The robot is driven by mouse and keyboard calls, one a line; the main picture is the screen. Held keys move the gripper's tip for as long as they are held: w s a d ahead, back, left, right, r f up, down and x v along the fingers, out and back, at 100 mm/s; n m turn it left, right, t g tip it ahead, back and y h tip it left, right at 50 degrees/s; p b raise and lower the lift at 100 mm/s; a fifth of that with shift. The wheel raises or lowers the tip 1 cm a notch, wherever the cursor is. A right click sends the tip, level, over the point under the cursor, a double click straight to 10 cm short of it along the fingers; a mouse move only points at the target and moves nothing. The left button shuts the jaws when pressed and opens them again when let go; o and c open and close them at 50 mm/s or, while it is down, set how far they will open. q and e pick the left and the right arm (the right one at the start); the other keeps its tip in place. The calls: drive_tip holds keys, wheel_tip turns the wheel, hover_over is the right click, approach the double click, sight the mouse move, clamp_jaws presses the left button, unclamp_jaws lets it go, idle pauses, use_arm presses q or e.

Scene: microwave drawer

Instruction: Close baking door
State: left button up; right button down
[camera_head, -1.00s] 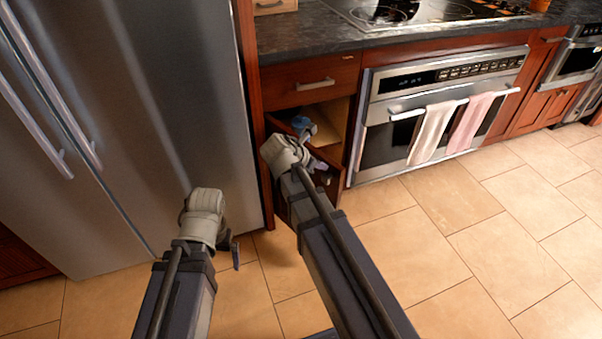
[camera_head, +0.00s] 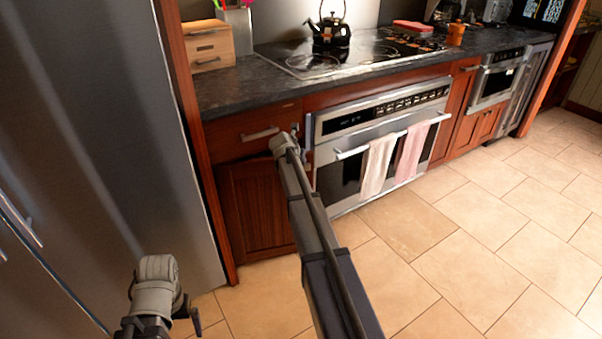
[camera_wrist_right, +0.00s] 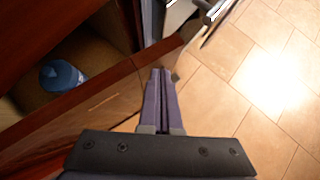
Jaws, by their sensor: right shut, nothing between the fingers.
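The wooden cabinet door (camera_head: 258,205) left of the oven looks nearly flush in the head view. In the right wrist view, the door (camera_wrist_right: 80,125) stands ajar, with the dark cabinet interior (camera_wrist_right: 95,45) and a blue container (camera_wrist_right: 62,76) visible behind its edge. My right gripper (camera_wrist_right: 160,73) is shut and empty, its fingers at the door's free end; whether they touch it I cannot tell.
A drawer (camera_head: 235,136) with a metal handle is above the door. The oven (camera_head: 345,160), with towels on its handle, stands to the right. The fridge (camera_head: 130,130) is close on the left. The tiled floor (camera_head: 450,255) is clear.

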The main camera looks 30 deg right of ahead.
drive_tip(key=w+d, duration=0.1)
drive_tip(key=w, duration=0.5)
drive_tip(key=shift+d, duration=0.25)
drive_tip(key=shift+s, duration=0.15)
